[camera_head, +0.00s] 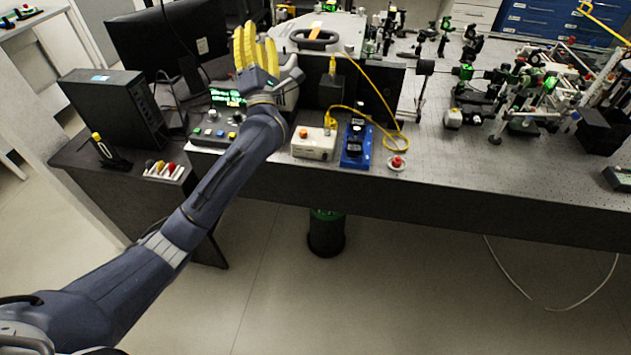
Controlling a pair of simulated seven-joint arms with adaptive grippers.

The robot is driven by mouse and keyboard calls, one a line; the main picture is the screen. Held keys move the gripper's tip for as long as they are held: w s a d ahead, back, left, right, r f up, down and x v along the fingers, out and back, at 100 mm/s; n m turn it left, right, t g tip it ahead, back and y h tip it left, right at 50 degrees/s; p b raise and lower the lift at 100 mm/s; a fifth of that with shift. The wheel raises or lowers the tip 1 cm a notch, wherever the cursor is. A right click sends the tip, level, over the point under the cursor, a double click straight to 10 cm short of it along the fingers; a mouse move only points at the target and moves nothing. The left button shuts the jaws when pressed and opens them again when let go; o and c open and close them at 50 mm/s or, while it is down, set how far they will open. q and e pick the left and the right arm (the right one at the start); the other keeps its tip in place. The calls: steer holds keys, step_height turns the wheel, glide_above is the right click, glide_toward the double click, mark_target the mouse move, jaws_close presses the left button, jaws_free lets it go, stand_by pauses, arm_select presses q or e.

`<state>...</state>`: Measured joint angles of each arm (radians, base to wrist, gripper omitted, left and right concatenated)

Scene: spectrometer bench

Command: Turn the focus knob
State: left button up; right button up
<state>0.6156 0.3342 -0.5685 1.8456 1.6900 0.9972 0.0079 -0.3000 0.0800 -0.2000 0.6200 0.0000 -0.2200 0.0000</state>
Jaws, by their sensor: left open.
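My left gripper (256,48), with yellow fingers, is over the back left of the bench, and its fingers point away from me. It is open, and I see nothing held in it. A grey control box (212,134) with small coloured knobs or buttons and a green-lit display (227,97) is just left of and below the gripper. My forearm hides its right part. A blue device (357,146) with black parts on top stands to the right at the front edge. I cannot tell which part is the focus knob. My right gripper is out of view.
A white box (314,142) with an orange button and a red button (397,162) flank the blue device. A yellow cable (385,103) loops behind. A black computer case (113,105) stands left.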

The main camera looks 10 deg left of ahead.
arm_select(q)
steer(key=s+d+f+m+g+h, duration=0.3)
steer(key=s+d+f+m+h, duration=0.3)
steer(key=d+f+m+h, duration=0.5)
steer(key=s+d+f+m+g+h, duration=0.3)
steer(key=s+d+f+m+h, duration=0.45)
steer(key=m, duration=0.75)
steer(key=a+f+m+g+y, duration=0.1)
steer(key=f+g, duration=0.3)
steer(key=f, duration=0.9)
steer(key=a+f+m+g+y, duration=0.2)
steer(key=f+g, duration=0.3)
steer(key=f, duration=0.8)
steer(key=shift+w+g+y, duration=0.3)
steer(key=shift+y, duration=0.25)
steer(key=shift+a, duration=0.1)
